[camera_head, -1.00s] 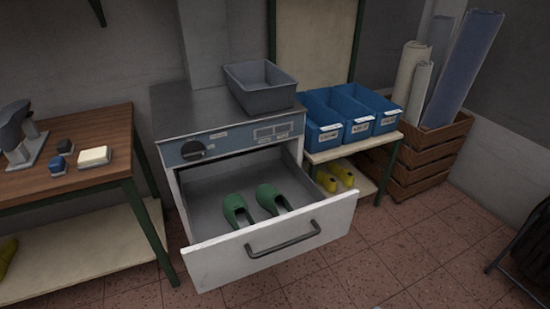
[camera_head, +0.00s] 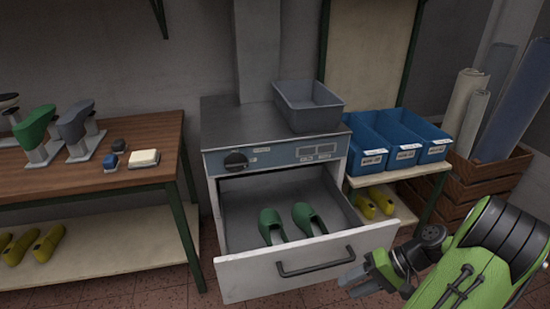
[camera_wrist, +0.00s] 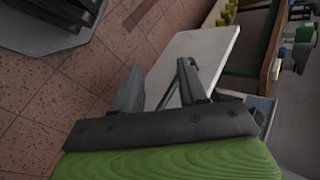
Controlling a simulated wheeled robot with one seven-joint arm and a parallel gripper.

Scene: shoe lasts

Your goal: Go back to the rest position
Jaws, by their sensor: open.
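My gripper (camera_head: 357,283) is at the lower right of the head view, in front of the open drawer (camera_head: 247,277) and apart from its handle. In the wrist view my gripper (camera_wrist: 158,82) has its two fingers spread with nothing between them. The drawer's pale front (camera_wrist: 205,55) shows beyond the fingers there. Two green shoe lasts, one on the left (camera_head: 270,222) and one on the right (camera_head: 305,216), lie side by side in the drawer.
A grey bin (camera_head: 308,112) stands on top of the cabinet. Blue bins (camera_head: 405,155) stand on a shelf to the right, with yellow lasts below. A wooden bench (camera_head: 60,180) at left holds lasts on stands. Tiled floor (camera_wrist: 85,105) shows in the wrist view.

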